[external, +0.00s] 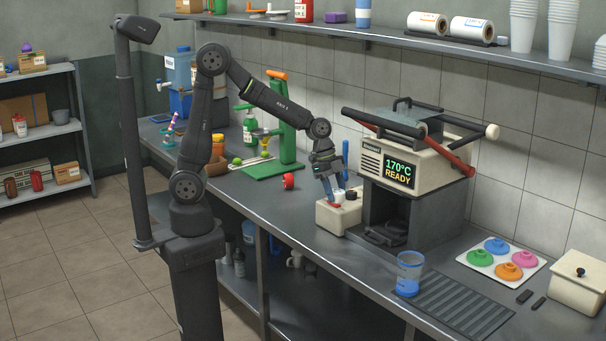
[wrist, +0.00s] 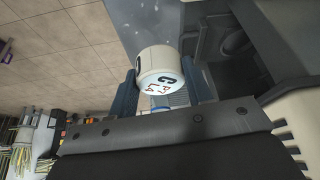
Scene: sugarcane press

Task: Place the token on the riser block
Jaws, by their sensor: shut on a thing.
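The token (wrist: 160,66) is a short white cylinder with dark and red letters on its face. In the wrist view it sits between the two blue fingers of my gripper (wrist: 165,88), which is shut on it. In the external view my gripper (external: 335,196) points down just above a cream block (external: 332,219) with red on its top and a dark knob beside it. I cannot tell for sure that this is the riser block, or whether the token touches it. The token is small and partly hidden by the fingers there.
The cream press (external: 412,155), reading 170°C READY, stands close to the right of my gripper. A blue cup (external: 409,273) stands near the front edge by a dark drip mat (external: 452,304).

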